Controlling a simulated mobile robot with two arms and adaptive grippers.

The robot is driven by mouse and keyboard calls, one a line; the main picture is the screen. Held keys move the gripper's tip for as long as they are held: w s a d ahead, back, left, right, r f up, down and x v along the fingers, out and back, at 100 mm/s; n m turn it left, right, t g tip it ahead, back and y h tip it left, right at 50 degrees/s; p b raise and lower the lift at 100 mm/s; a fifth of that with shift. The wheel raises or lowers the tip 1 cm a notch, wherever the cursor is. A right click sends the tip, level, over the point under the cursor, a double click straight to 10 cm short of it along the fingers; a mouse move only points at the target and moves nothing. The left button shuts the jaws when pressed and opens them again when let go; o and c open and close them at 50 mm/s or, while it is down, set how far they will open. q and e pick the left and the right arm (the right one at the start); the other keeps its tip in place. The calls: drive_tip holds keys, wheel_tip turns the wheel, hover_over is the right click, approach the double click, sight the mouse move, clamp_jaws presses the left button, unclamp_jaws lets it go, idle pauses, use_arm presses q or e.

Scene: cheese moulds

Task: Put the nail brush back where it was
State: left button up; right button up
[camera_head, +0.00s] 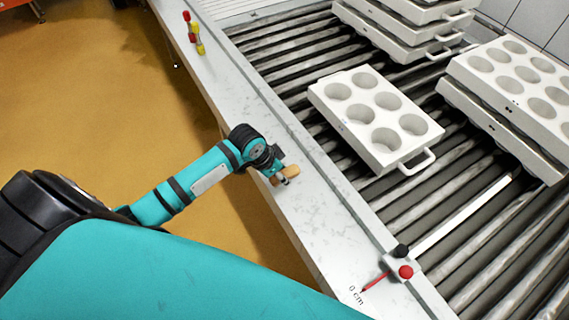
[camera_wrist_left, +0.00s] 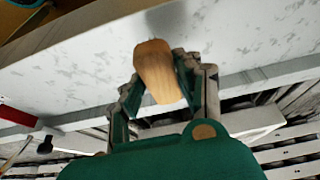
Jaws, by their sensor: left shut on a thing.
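The nail brush (camera_head: 292,171) shows as a small tan wooden piece at my left gripper (camera_head: 284,178), over the pale marbled ledge. In the left wrist view the wooden nail brush (camera_wrist_left: 157,70) sits between the fingers of my left gripper (camera_wrist_left: 160,90), which is shut on it. Bristles are not visible in either view. I cannot tell whether the brush touches the ledge or is just above it. My right gripper is not in view.
The ledge (camera_head: 310,208) runs beside a roller conveyor (camera_head: 470,195). A white mould tray (camera_head: 350,125) with several cups lies on the rollers, with stacked moulds behind. A red pointer with knobs (camera_head: 405,271) stands by the "0 cm" mark. Red and yellow items (camera_head: 194,35) stand at the ledge's far end.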

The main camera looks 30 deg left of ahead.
use_arm(q)
drive_tip(key=w, duration=0.1)
drive_tip(key=w+a, duration=0.1)
drive_tip(key=w, duration=0.2)
drive_tip(key=shift+w+a+f, duration=0.2)
drive_tip(key=shift+w+a, duration=0.05)
drive_tip(key=shift+w, duration=0.15)
drive_tip(key=shift+w+a+f+p, duration=0.15)
drive_tip(key=shift+f+p, duration=0.1)
drive_tip(key=shift+f, duration=0.65)
drive_tip(key=shift+w+d+f+p, duration=0.1)
drive_tip(key=shift+w+f+p, duration=0.1)
drive_tip(key=shift+f, duration=0.7)
drive_tip(key=shift+s, duration=0.1)
drive_tip(key=shift+f, duration=0.15)
drive_tip(key=o, duration=1)
drive_tip(key=v, duration=1.2)
